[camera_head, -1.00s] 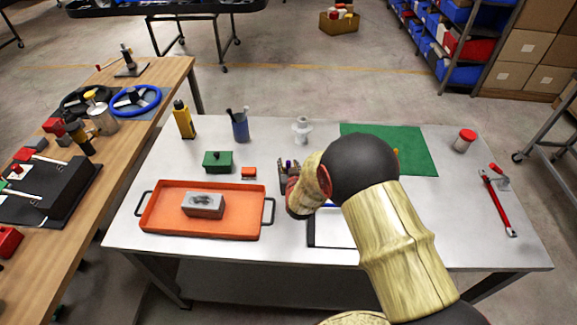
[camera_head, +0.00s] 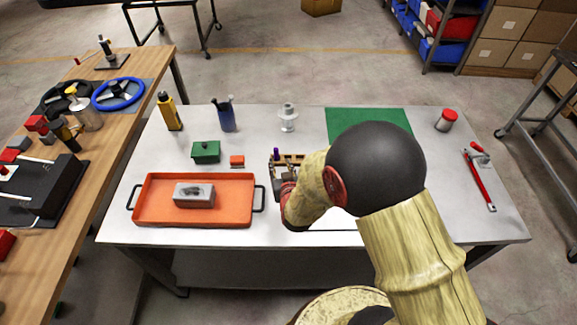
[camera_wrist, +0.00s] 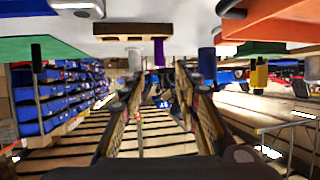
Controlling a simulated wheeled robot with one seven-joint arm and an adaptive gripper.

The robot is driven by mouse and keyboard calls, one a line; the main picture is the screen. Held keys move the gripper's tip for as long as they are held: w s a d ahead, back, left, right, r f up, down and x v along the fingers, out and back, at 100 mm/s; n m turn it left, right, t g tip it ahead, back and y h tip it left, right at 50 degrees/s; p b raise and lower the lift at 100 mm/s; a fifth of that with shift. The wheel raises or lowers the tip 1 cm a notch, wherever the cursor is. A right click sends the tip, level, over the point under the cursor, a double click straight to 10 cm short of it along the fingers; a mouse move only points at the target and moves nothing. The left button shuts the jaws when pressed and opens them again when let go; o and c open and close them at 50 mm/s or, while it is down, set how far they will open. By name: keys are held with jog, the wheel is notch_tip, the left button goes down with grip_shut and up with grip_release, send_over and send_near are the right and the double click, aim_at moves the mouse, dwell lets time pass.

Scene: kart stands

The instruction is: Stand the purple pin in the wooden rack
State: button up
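The purple pin (camera_head: 276,153) stands upright at the left end of the small wooden rack (camera_head: 294,158) on the grey table. My wrist view is upside down; there the pin (camera_wrist: 159,52) overlaps the end of the rack (camera_wrist: 118,31) and lies beyond my fingertips. The pin's foot is not clear, but it appears seated in the rack. My gripper (camera_wrist: 160,72) is open, with its two fingers apart and nothing between them. In the head view my gripper (camera_head: 280,178) is just on the near side of the rack, partly covered by my wrist.
An orange tray (camera_head: 145,207) with a grey block (camera_head: 194,195) is to the left. A green box (camera_head: 206,152), a blue cup (camera_head: 227,118) and a white spool-shaped part (camera_head: 288,118) stand behind. A green mat (camera_head: 365,120) lies behind right.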

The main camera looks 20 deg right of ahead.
jog(key=s+a+r+g+y, duration=0.1)
jog(key=s+r+g, duration=0.15)
jog(key=r, duration=0.55)
jog(key=s+a+r+g+y, duration=0.1)
jog(key=s+r, duration=0.2)
jog(key=r, duration=0.5)
jog(key=s+d+r+g, duration=0.1)
jog(key=s+r, duration=0.2)
jog(key=s, duration=0.5)
jog(key=s+d+r+n+g, duration=0.1)
jog(key=s+r+g, duration=0.1)
jog(key=s, duration=0.6)
jog(key=s+d+r+g, duration=0.1)
jog(key=s+r, duration=0.3)
jog(key=s, duration=0.4)
jog(key=shift+s+d+r+h, duration=0.2)
jog(key=shift+d+r+h, duration=0.05)
jog(key=shift+r+h, duration=0.05)
jog(key=shift+f, duration=0.1)
